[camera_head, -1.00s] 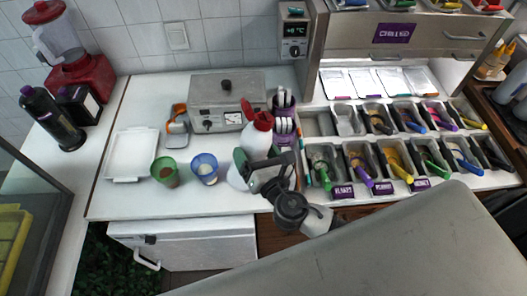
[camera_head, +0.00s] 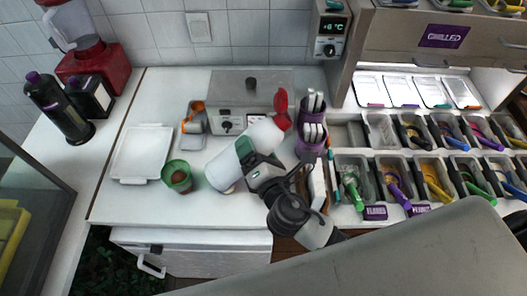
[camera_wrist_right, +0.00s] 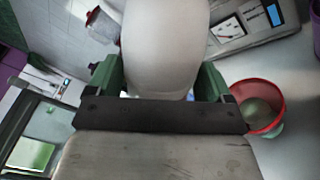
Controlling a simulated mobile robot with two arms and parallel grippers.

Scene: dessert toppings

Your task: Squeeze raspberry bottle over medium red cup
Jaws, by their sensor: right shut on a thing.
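The raspberry bottle (camera_head: 226,170) is white with a red cap (camera_head: 282,110). It is strongly tilted, its cap toward the upper right in the head view. My right gripper (camera_head: 257,163) is shut around its body, which lies between the green fingers in the wrist view (camera_wrist_right: 160,80). A red cup (camera_wrist_right: 259,104) stands right of the gripper in the wrist view, with something pale greenish visible at it. I cannot make out this cup in the head view, where bottle and arm cover that area. My left gripper is not in view.
A green cup (camera_head: 177,177) with brown contents stands left of the bottle. A white tray (camera_head: 141,155) lies farther left. A metal appliance (camera_head: 232,118) stands behind, with a purple utensil holder (camera_head: 310,140) at right. Topping bins (camera_head: 352,180) fill the right side.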

